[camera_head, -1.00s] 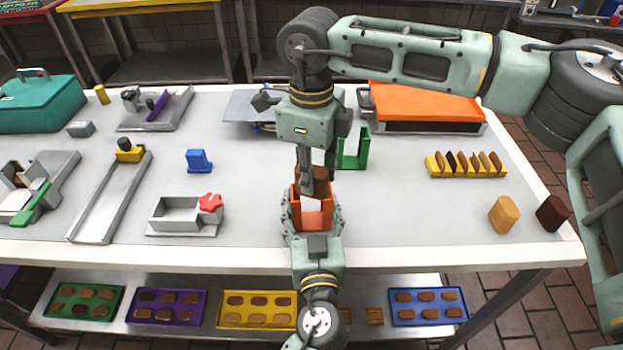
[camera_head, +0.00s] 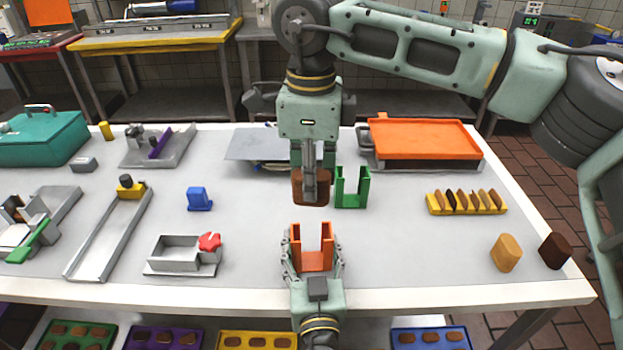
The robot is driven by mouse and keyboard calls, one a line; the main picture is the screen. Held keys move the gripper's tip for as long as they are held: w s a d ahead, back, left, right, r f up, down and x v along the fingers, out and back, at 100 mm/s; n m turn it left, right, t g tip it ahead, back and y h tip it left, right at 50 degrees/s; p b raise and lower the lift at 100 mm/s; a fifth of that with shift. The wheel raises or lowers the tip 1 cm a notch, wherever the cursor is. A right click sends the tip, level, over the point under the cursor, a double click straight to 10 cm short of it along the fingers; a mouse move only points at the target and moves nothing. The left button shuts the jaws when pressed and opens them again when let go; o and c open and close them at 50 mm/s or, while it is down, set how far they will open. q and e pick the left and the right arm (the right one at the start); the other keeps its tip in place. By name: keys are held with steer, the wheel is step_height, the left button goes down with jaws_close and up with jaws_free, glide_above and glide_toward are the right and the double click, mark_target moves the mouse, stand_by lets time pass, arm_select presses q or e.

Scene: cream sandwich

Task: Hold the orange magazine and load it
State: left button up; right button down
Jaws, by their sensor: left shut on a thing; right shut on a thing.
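The orange magazine (camera_head: 313,262) is an upright, open-fronted holder near the table's front edge. My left gripper (camera_head: 313,270) comes up from below and is shut around its sides. My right gripper (camera_head: 310,190) points down above and behind the magazine. It is shut on a dark brown biscuit-like piece (camera_head: 298,188), which is held apart from the magazine. The inside of the magazine shows no piece from this angle.
A green holder (camera_head: 352,190) stands just right of my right gripper. A yellow rack (camera_head: 466,203) with several brown pieces, a tan block (camera_head: 506,253) and a dark brown block (camera_head: 554,251) are at right. A grey box with a red knob (camera_head: 184,256) is left of the magazine.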

steer(key=shift+f+n, duration=0.65)
steer(key=shift+n, duration=0.35)
steer(key=shift+f, duration=2.9)
steer(key=shift+f, duration=1.7)
steer(key=c, duration=1.3)
jaws_free()
steer(key=shift+c, duration=0.2)
step_height(320, 180, up, 12)
steer(key=shift+r, duration=0.1)
